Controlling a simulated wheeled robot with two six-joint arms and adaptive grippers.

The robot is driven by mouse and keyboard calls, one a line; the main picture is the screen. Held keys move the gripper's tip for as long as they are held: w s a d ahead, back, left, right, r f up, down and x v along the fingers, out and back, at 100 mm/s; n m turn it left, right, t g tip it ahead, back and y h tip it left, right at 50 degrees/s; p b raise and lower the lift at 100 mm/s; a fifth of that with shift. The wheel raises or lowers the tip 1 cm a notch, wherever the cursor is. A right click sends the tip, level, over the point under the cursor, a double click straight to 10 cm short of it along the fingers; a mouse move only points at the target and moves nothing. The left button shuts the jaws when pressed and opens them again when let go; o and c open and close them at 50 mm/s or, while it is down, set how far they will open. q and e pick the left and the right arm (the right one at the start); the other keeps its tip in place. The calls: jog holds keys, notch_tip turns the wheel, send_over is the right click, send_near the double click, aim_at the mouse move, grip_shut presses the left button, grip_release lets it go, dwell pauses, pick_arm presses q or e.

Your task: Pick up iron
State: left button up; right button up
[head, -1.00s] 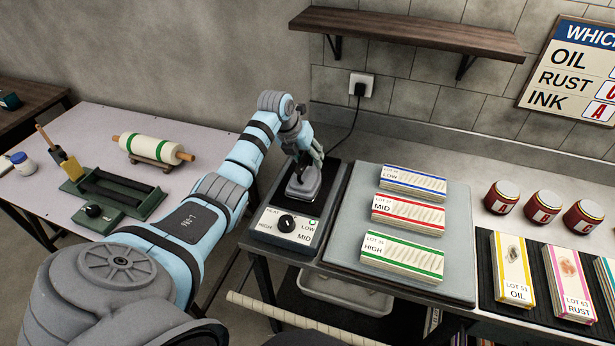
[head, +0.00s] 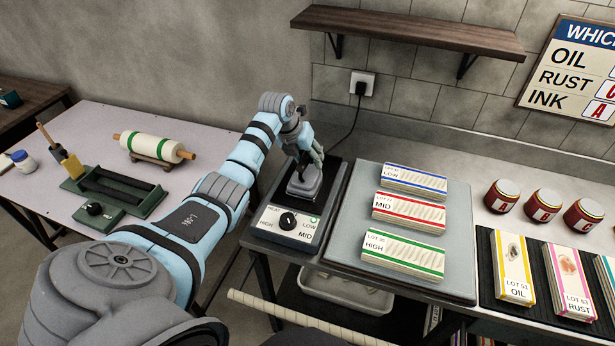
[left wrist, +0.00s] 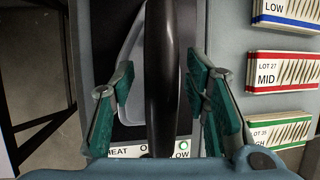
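The iron (head: 304,186) is small and grey and rests on a dark pad of the heater unit at the table's left end. In the left wrist view its long black handle (left wrist: 162,70) runs up the middle of the picture. My left gripper (head: 308,163) is lowered over the iron. In the left wrist view its green fingers (left wrist: 163,100) stand one on each side of the handle, with a visible gap on both sides. The gripper is open and holds nothing. My right gripper is not in view.
The heater's dial (head: 289,219) is in front of the iron. A grey board (head: 344,243) with labelled LOW, MID and HIGH stacks lies close on the right. A cord runs to a wall socket (head: 362,84). A wooden shelf (head: 410,30) is overhead.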

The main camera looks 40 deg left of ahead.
pick_arm(q)
grip_shut()
jog(key=shift+w, duration=0.1)
jog(key=shift+r, duration=0.15)
jog(key=shift+w+a+r, duration=0.1)
jog(key=shift+r, duration=0.45)
notch_tip(320, 180, up, 19)
jog(key=c, duration=0.5)
grip_release()
jog(key=shift+r, duration=0.1)
grip_shut()
